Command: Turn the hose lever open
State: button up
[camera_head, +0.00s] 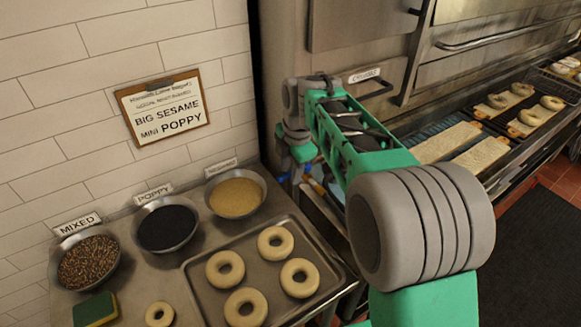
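My green and grey arm reaches from the lower right toward the gap between the counter and the steel machine. My gripper (297,172) points down there, below the grey wrist joint, and is small and partly hidden by my own arm. Small blue parts show at its end; I cannot tell whether they are fingertips or part of a fitting. I cannot make out whether it is open or shut. I cannot clearly identify the hose lever; that area is dark and crowded. A small orange-yellow piece (318,187) shows just right of the blue parts.
The counter on the left holds a metal tray (196,285) with several bagels, bowls of mixed seeds (88,262), poppy (167,228) and pale sesame (236,196), a loose bagel (159,314) and a sponge (95,310). The steel machine (360,60) stands behind my arm. Bagel boards lie right.

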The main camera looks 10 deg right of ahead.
grip_shut()
dwell(0.3)
dwell(1.1)
